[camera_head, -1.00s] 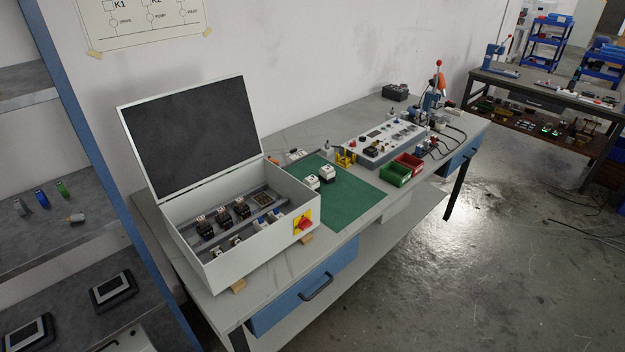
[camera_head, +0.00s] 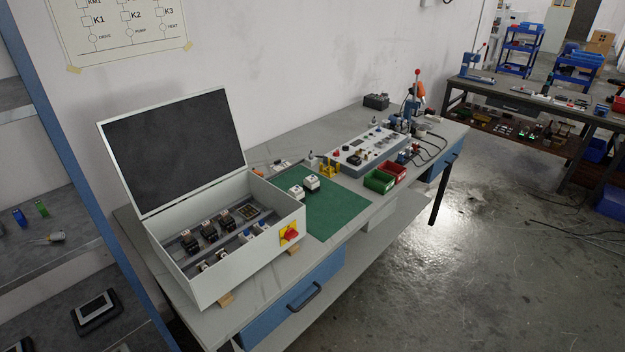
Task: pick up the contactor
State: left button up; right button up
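An open light-grey enclosure box (camera_head: 247,275) stands on the workbench with its lid raised. Inside, a row of dark block-shaped devices with pale tops, which look like contactors (camera_head: 208,232), sits on a rail. Two small white blocks with dark tops, a front one (camera_head: 296,192) and a rear one (camera_head: 311,183), stand on the green mat (camera_head: 338,208) right of the box. They may also be contactors; I cannot tell which one the task names. Neither of my grippers is in view.
A red-and-yellow rotary switch (camera_head: 289,235) is on the box's side. Green (camera_head: 379,181) and red (camera_head: 394,172) bins and a grey control panel (camera_head: 358,150) stand farther along the bench. A shelf (camera_head: 40,240) is at left. The floor (camera_head: 450,270) at right is largely clear.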

aim_at(311, 182)
jog(key=i+u, duration=0.1)
jog(key=u, duration=0.75)
jog(key=i+l+u, duration=0.15)
jog(key=l+u, duration=0.15)
jog(key=i+l+u, duration=0.1)
jog(key=l+u, duration=0.15)
jog(key=i+l+u, duration=0.1)
jog(key=l+u, duration=0.2)
jog(key=i+l+u, duration=0.1)
jog(key=l, duration=0.6)
jog(key=i+l, duration=0.1)
jog(key=l, duration=0.6)
jog(key=i+l+u, duration=0.15)
jog(key=l, duration=0.6)
